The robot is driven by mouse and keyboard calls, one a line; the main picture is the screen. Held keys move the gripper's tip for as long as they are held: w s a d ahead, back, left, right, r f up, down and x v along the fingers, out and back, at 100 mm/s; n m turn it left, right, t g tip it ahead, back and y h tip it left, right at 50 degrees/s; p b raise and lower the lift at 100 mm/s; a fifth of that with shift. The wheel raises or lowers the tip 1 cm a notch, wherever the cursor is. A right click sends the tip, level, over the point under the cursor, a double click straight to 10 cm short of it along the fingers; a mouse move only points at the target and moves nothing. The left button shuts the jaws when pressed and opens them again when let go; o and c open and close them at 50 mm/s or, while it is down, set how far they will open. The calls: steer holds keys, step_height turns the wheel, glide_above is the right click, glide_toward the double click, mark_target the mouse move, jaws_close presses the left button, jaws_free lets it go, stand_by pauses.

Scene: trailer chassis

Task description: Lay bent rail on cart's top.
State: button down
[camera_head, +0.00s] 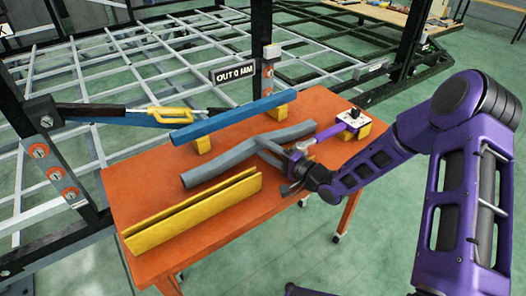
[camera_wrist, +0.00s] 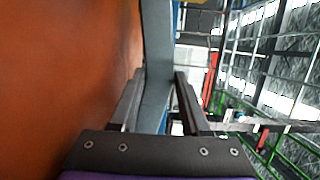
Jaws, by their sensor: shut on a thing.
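The bent rail (camera_head: 225,164) is a grey bar with a kink, over the middle of the orange cart's top (camera_head: 160,195) in the head view. My gripper (camera_head: 270,151) reaches in from the right and is shut on the rail near its middle. In the wrist view the rail (camera_wrist: 157,40) runs up the picture between the two dark fingers (camera_wrist: 158,98), with the orange cart top (camera_wrist: 60,70) beside it on the left. I cannot tell whether the rail touches the top or hangs just above it.
A blue bar (camera_head: 225,119) lies behind the rail on yellow blocks (camera_head: 201,145). A yellow channel (camera_head: 195,212) lies along the cart's front left. A purple piece with a black knob (camera_head: 347,122) is at the back right. A dark frame post (camera_head: 262,60) stands behind the cart.

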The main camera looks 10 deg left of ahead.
steer(key=c, duration=0.7)
jaws_free()
steer(key=shift+f, duration=0.2)
steer(key=shift+o, duration=0.2)
steer(key=p+v, duration=0.1)
steer(key=v, duration=1.1)
steer(key=shift+s+r, duration=0.1)
